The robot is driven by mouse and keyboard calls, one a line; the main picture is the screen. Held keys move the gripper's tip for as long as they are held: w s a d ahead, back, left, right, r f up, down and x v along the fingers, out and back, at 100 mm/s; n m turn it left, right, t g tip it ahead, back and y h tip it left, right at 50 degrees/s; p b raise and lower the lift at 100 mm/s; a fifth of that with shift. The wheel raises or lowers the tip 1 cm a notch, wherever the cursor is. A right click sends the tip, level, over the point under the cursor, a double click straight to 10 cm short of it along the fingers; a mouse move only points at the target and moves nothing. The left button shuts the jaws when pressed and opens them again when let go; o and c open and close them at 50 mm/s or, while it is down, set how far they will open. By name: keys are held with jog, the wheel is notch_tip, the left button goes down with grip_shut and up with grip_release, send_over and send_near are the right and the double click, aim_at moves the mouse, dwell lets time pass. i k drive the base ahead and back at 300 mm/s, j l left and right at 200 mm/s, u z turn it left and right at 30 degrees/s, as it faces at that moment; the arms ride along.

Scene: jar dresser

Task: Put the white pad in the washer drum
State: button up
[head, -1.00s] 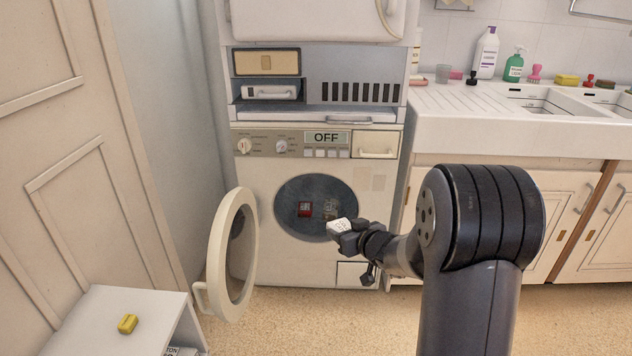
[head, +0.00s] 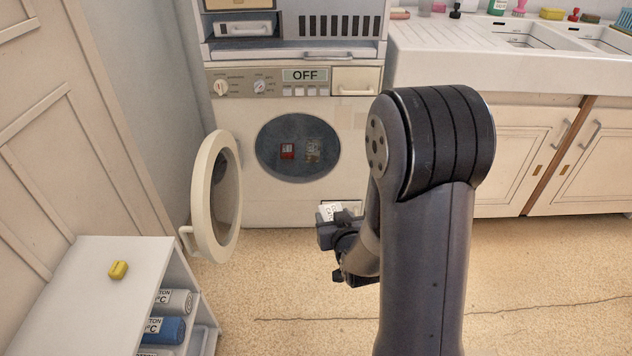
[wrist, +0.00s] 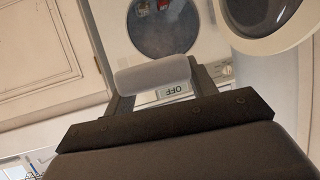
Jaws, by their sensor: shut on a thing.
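My gripper (head: 338,220) is shut on the white pad (head: 329,209) and holds it in front of the washer, low and to the right of the drum opening. In the wrist view the white pad (wrist: 153,73) lies between the fingers of my gripper (wrist: 155,85). The washer's round drum opening (head: 298,165) is uncovered, and its door (head: 200,195) stands swung open to the left. A red thing (head: 287,151) and a greyish thing (head: 313,152) are inside the drum. The washer panel (head: 305,76) reads OFF.
A white shelf unit (head: 75,310) at the lower left bears a yellow block (head: 118,270) and holds rolled towels (head: 165,329). Sink cabinets (head: 535,160) stand at the right. The floor (head: 275,290) before the washer is clear.

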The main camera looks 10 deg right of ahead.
aim_at(299, 170)
jog(key=u, duration=0.95)
jog(key=i+l+u, duration=0.15)
jog(key=l+u, duration=0.8)
jog(key=l, duration=0.15)
jog(key=l+u, duration=0.5)
jog(key=l, duration=0.45)
jog(key=k+l, duration=0.15)
jog(key=l, duration=0.35)
jog(key=l+u, duration=0.1)
jog(key=l, duration=0.35)
jog(key=k+l, duration=0.1)
jog(key=l, duration=0.4)
